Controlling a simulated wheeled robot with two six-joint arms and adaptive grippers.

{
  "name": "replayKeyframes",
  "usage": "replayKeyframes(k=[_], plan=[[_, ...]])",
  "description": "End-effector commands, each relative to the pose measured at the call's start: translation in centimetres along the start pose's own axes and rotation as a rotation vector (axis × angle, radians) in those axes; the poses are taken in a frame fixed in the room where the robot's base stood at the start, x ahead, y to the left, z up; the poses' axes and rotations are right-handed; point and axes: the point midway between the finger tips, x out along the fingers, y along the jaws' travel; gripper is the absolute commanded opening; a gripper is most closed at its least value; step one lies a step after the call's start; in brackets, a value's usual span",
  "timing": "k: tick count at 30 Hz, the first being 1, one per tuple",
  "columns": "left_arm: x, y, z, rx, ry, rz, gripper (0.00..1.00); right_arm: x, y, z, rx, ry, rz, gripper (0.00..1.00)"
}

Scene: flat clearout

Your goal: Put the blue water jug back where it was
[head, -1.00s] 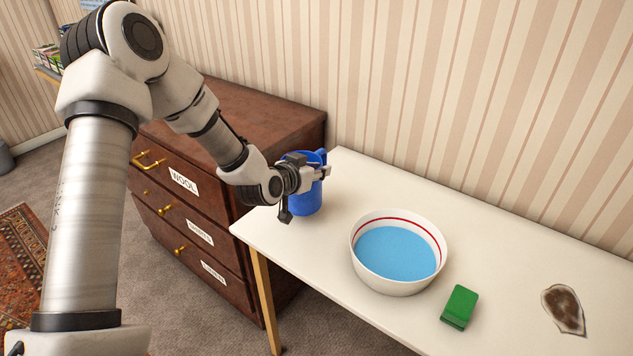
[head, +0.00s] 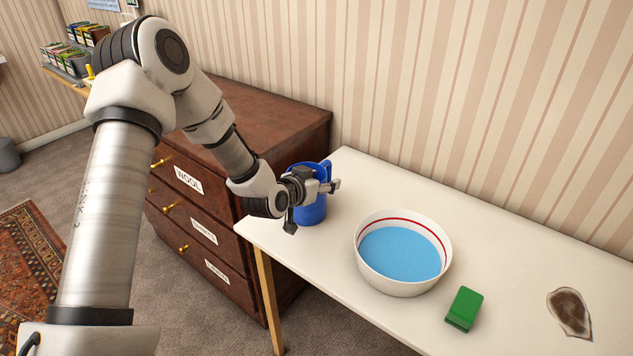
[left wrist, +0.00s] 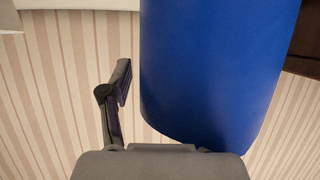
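The blue water jug (head: 313,211) stands upright at the left end of the white table, near the wooden chest of drawers. Its blue handle shows at the upper right. My left gripper (head: 313,205) is at the jug, in front of its side, with its two fingers spread wide. In the left wrist view the jug (left wrist: 215,65) fills the right half. One finger (left wrist: 115,100) shows to its left with a gap between them; the other finger is hidden there. My right gripper is not in view.
A white bowl (head: 362,270) of blue water stands right of the jug on the table (head: 500,220). A green sponge (head: 464,309) and a brown stain (head: 570,312) lie further right. The labelled chest of drawers (head: 270,110) stands left, behind my arm.

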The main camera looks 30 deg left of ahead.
Motion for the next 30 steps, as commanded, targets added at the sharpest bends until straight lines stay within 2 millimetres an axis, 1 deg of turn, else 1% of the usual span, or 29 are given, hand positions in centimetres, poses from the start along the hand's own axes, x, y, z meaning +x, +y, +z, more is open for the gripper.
replayKeyframes(k=[2,5,12,15,18,20,30], plan=[[-0.8,-0.1,-0.2,-0.004,0.0,-0.001,0.61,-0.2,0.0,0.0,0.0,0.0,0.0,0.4],[-2.7,0.0,-0.3,-0.007,0.001,0.0,0.61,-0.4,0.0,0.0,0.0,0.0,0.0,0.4],[-9.2,0.0,-0.5,-0.011,0.002,0.001,0.61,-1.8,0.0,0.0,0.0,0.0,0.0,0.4],[-10.9,0.0,-0.4,-0.009,0.001,0.0,0.61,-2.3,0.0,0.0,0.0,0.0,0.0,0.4],[-11.8,0.0,-0.3,-0.004,0.001,0.001,0.61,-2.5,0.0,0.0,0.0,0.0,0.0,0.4],[-12.1,0.0,-0.3,-0.001,0.001,0.001,0.61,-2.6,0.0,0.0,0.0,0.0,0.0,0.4],[-12.1,0.0,-0.1,0.001,0.001,0.0,0.61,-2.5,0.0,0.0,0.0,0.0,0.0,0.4]])
